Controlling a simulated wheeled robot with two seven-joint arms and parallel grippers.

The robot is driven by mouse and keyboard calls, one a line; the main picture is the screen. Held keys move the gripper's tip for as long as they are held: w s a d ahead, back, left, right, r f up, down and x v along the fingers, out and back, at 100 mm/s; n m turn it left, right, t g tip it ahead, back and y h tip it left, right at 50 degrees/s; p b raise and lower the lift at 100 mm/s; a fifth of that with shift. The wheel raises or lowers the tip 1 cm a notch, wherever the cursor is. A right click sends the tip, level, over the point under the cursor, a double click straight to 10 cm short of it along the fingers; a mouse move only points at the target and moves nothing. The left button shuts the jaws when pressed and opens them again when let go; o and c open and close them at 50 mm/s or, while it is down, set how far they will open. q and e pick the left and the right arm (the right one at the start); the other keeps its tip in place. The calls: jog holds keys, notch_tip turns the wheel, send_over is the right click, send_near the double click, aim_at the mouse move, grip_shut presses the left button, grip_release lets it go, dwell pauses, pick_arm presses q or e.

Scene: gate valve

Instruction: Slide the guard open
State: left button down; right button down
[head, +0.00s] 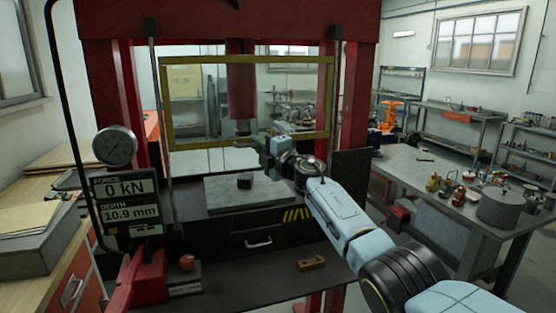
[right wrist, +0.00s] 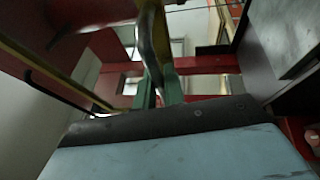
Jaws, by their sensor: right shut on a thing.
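The guard (head: 164,105) is a clear panel in a yellow frame across the front of the red press. Its lower edge shows above the grey press bed (head: 225,195). My right gripper (head: 264,145) is at the guard's lower edge, right of its middle. In the right wrist view its green fingers (right wrist: 158,92) are shut on a curved metal handle (right wrist: 157,45). The handle is mostly hidden by the gripper in the head view. My left gripper is not in view.
A dark block (head: 244,181) rests on the press bed. A gauge (head: 115,146) and a display (head: 127,200) reading 0 kN and 10.9 mm stand at the left. A red ball knob (head: 187,262) and a wooden piece (head: 312,263) are at the front. A cluttered workbench (head: 425,180) is at the right.

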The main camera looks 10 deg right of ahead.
jog(key=shift+a+r, duration=0.1)
jog(key=shift+r, duration=0.55)
jog(key=c, duration=1.5)
grip_release()
